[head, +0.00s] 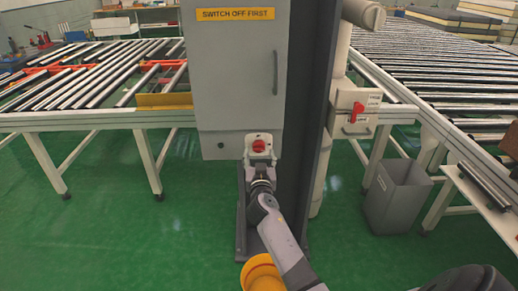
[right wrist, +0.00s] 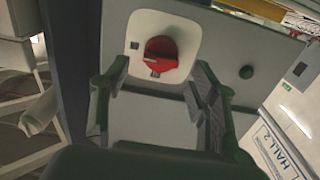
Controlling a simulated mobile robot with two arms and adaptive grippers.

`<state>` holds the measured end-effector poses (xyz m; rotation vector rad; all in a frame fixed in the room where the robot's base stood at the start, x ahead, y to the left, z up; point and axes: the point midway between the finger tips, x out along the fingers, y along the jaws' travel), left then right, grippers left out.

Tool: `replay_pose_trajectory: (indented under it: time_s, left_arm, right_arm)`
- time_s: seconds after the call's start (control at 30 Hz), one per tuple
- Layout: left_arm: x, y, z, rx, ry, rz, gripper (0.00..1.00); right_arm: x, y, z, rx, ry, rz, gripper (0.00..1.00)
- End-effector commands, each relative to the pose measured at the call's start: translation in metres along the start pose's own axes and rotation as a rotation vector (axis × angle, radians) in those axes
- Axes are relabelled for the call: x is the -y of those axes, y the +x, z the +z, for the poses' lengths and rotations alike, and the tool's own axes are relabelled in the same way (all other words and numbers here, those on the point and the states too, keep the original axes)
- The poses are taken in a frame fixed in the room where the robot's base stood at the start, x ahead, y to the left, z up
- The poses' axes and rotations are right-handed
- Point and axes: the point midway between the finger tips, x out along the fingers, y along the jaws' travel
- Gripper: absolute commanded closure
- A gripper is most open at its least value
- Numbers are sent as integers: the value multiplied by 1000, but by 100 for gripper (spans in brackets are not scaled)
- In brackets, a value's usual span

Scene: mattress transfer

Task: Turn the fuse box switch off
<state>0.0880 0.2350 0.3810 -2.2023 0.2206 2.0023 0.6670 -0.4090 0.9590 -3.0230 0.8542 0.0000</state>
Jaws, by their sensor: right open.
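The grey fuse box (head: 240,85) carries a yellow "SWITCH OFF FIRST" label (head: 235,14) and a handle on its door. Its round red switch (head: 258,146) sits on a pale plate at the lower right of the box. The red switch (right wrist: 161,52) also shows in the right wrist view, on its white plate (right wrist: 187,28). My right gripper (head: 260,160) is open just in front of and below the switch. In the wrist view its fingers stand apart, one to each side of the switch; I cannot tell if they touch anything. My left gripper is not in view.
A dark post (head: 309,110) stands right of the box. Beyond it is a smaller box with a red lever (head: 357,112). Roller conveyors (head: 90,75) run left and right. A grey bin (head: 397,195) stands on the green floor, which is clear at left.

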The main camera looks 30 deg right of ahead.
Motion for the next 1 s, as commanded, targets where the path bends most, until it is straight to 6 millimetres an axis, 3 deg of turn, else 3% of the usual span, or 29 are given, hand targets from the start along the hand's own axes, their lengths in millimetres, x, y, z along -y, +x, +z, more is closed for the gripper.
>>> replay_pose_trajectory:
  time_s: [0.1,0.3,0.67,1.0]
  left_arm:
    - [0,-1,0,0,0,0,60]
    - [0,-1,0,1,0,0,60]
    - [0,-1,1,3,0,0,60]
    - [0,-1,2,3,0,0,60]
  right_arm:
    - [0,18,-1,-1,-2,0,45]
    - [0,33,0,-1,-1,0,45]
    - [0,36,0,0,0,-1,45]
    - [0,36,0,0,0,-1,68]
